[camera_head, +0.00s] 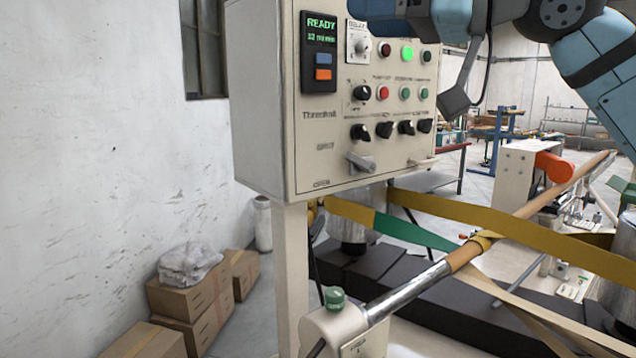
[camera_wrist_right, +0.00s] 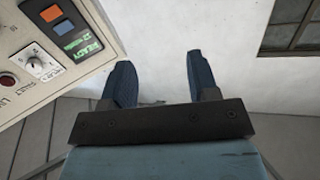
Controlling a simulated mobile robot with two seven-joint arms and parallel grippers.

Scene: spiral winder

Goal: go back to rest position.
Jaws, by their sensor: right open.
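My right arm (camera_head: 590,60) comes in from the upper right of the head view, in front of the top of the control panel (camera_head: 325,148). My right gripper shows in the right wrist view (camera_wrist_right: 160,82), with its two dark blue fingers apart and nothing between them. The panel's corner, with its screen reading READY, shows at the upper left of that view. The fingers are clear of the panel there, with the white wall behind them. In the head view the right fingertips are hard to make out. My left gripper is not in view.
A winding spindle (camera_head: 410,292) with yellow and green belts (camera_head: 415,234) crosses the lower right. Cardboard boxes (camera_head: 190,298) stand on the floor by the white wall (camera_head: 110,130). A window (camera_wrist_right: 292,25) is in the wall. The space left of the panel is free.

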